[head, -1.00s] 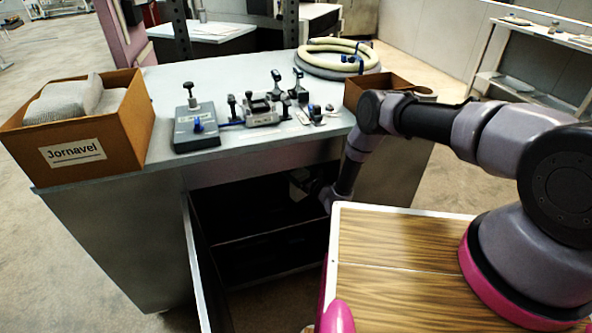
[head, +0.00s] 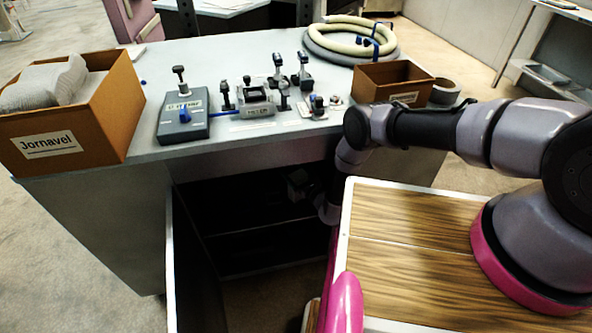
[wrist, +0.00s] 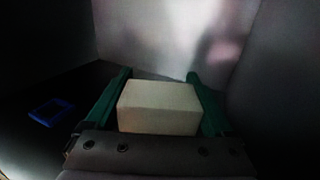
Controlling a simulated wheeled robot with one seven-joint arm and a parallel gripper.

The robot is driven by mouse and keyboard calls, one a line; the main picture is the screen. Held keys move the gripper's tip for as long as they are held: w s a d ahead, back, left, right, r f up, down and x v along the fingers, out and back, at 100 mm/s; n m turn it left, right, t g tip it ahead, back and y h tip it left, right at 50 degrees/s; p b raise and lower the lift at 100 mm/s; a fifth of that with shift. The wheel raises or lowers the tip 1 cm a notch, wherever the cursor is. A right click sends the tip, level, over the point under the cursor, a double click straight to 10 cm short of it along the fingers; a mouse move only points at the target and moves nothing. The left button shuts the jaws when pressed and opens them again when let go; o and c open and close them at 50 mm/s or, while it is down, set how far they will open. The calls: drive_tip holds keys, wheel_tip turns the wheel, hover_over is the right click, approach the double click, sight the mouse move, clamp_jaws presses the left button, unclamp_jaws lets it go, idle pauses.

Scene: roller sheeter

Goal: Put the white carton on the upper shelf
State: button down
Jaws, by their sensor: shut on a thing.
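The white carton (wrist: 158,107) sits between the two green fingers of my gripper (wrist: 160,78) in the wrist view. My gripper is shut on it. In the head view my arm reaches into the dark open cabinet under the bench. A small pale shape (head: 298,184) shows there by my wrist, too dim to tell whether it is carton or gripper. The cabinet's shelf (head: 250,231) shows as a faint front edge across the dark inside. Whether the carton touches a shelf cannot be told.
The open cabinet door (head: 185,265) stands at the left of the opening. A small blue object (wrist: 52,112) lies left of my gripper, near grey inner walls. On the bench top are a cardboard box (head: 105,105), clamps, coiled hoses (head: 350,40) and a smaller box (head: 390,82).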

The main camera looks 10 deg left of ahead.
sight(301, 179)
unclamp_jaws()
drive_tip(key=shift+f, duration=0.15)
drive_tip(key=v, duration=0.7)
drive_tip(key=shift+s+d, duration=0.15)
drive_tip(key=shift+d, duration=0.05)
idle(0.3)
